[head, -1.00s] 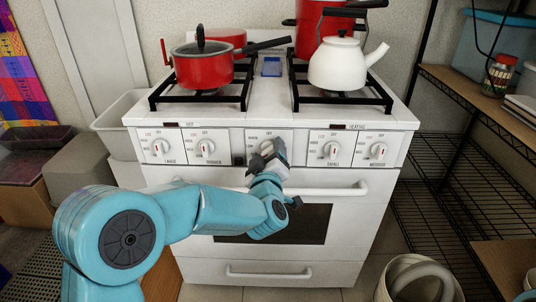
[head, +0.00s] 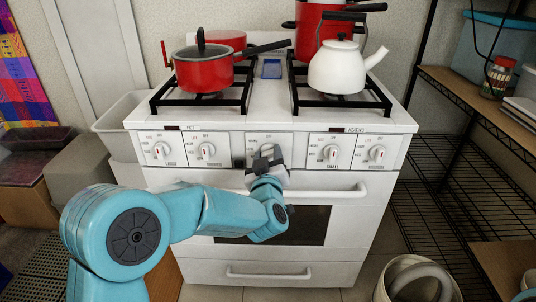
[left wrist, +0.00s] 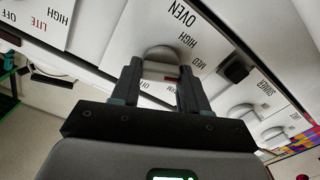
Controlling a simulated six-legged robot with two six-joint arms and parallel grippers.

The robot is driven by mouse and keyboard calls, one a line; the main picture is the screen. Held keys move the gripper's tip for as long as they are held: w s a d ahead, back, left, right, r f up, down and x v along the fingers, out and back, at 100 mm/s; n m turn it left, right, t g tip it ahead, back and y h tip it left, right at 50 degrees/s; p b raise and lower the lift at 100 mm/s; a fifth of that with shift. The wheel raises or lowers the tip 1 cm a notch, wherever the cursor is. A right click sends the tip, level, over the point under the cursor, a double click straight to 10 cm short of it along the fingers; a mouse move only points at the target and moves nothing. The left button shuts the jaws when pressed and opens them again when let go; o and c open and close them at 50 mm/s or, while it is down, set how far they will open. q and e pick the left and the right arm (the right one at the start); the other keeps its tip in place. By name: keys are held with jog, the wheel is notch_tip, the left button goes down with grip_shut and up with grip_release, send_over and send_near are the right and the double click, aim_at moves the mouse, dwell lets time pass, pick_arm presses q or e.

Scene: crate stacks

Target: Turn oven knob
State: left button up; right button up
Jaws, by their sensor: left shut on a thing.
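The white oven (head: 350,250) stands straight ahead, with a row of round white knobs along its sloped front panel. My left gripper (head: 266,155) is at the middle knob and largely hides it in the head view. In the left wrist view, the oven knob (left wrist: 160,53) sits between the two dark fingers of my left gripper (left wrist: 159,75), beside the printed word OVEN. The fingers are shut on the knob from both sides. My right gripper is not in view.
A red pot (head: 204,72) and a white kettle (head: 338,66) stand on the burners. Other knobs flank the middle one, such as one at the left (head: 208,150). The door handle (head: 345,192) runs below. A wire shelf (head: 440,160) stands at the right.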

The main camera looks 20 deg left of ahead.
pick_arm(q)
jog(key=m+p, duration=0.2)
jog(key=m, duration=0.4)
jog(key=shift+r+m+p, duration=0.1)
jog(key=shift+m+p, duration=0.2)
jog(key=shift+p, duration=0.05)
jog(key=m+p, duration=0.2)
jog(key=m, duration=0.3)
jog(key=shift+d, duration=0.15)
jog(key=m+p, duration=0.2)
jog(key=m, duration=0.3)
jog(key=shift+m, duration=0.4)
jog(key=m, duration=0.1)
jog(key=m+p, duration=0.1)
jog(key=m, duration=0.1)
jog(key=m+p, duration=0.1)
jog(key=m, duration=0.1)
jog(key=shift+f, duration=0.25)
jog(key=shift+m, duration=0.3)
jog(key=o, duration=1.1)
jog(key=shift+c, duration=0.2)
